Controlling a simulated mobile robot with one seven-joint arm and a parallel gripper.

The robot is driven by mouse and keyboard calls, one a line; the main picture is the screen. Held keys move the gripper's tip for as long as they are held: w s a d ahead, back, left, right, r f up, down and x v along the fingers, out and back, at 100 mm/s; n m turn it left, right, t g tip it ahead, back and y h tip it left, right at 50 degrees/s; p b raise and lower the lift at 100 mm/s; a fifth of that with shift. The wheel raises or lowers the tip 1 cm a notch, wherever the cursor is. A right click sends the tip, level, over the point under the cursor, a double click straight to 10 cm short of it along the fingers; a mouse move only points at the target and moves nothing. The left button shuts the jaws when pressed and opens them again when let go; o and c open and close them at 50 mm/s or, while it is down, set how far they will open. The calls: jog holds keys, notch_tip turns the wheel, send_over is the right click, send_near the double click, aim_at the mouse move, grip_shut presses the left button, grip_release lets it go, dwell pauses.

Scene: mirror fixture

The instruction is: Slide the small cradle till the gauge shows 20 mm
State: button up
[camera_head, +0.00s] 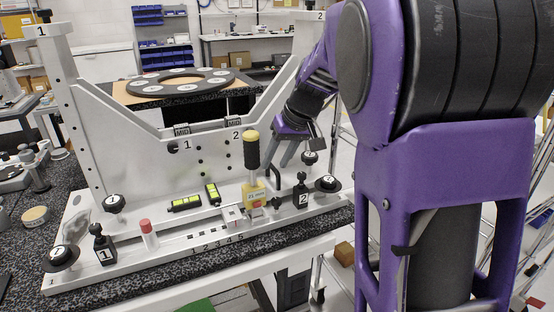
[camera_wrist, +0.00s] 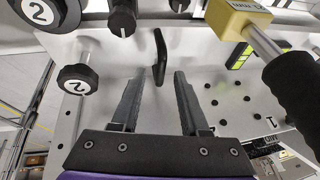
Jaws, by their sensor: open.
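A yellow gauge block (camera_head: 254,191) sits on the white fixture; its small label appears to read 21 mm, though the print is tiny. A black-gripped lever with a yellow top (camera_head: 251,150) rises from it. The yellow block also shows at the top of the wrist view (camera_wrist: 240,17). I cannot tell for sure which part is the small cradle; a small white block (camera_head: 231,215) sits on the numbered rail left of the gauge. My gripper (camera_head: 287,152) is open and empty above the fixture's right part. In the wrist view its fingers (camera_wrist: 158,75) point toward a black hooked handle (camera_wrist: 160,56).
A red-topped pin (camera_head: 147,232) and yellow-green levels (camera_head: 185,203) sit left of the gauge. An upright white plate (camera_head: 150,150) rises behind. A black ring (camera_head: 180,82) lies farther back.

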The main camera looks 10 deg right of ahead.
jog(key=p+v, duration=0.2)
jog(key=v, duration=1.5)
jog(key=shift+p, duration=0.4)
jog(key=shift+r, duration=0.15)
